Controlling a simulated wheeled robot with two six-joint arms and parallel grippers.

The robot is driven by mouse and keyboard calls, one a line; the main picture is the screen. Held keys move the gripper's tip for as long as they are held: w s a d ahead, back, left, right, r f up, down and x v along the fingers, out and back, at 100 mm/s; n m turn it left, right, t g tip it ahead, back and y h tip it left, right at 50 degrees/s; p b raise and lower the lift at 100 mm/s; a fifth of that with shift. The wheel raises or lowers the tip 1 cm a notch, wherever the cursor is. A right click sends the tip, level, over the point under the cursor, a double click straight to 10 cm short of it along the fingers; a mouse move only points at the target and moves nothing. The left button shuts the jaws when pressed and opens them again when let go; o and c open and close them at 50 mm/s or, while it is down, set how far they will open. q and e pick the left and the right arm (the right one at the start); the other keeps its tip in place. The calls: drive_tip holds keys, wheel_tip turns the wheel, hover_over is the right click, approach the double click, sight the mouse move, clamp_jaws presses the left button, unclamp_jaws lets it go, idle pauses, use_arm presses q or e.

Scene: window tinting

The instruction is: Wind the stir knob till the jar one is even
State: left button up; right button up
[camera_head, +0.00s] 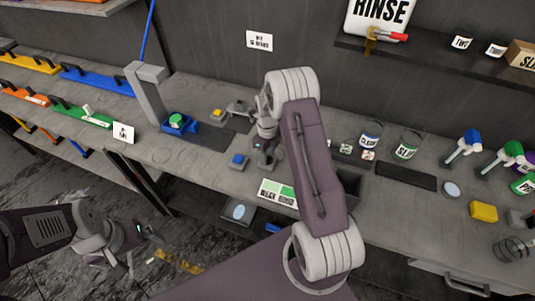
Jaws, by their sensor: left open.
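My left gripper (138,246) is open and empty, low at the left over the dark floor, away from the bench. My right arm reaches up and over the bench, and its gripper (262,161) points down at the bench top beside a small blue block or knob (238,160). Its fingers are too small and shaded to read. A green-topped jar (177,119) sits in a blue holder (190,127) under a grey post. Two labelled jars, one blue-banded (371,133) and one green-banded (407,146), stand right of my arm. I cannot tell which part is the stir knob; the jars' contents are not readable.
A yellow knob on a grey base (217,114) is behind my right gripper. A green and white sign (278,193) is at the bench front. Spray bottles (465,145) and a yellow block (483,211) are at the right. My right arm hides part of the middle bench.

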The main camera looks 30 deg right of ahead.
drive_tip(key=shift+w, duration=0.1)
drive_tip(key=shift+r, duration=0.35)
wheel_tip(320, 180, up, 8)
drive_tip(key=shift+r+b, duration=0.2)
drive_tip(key=shift+b, duration=0.25)
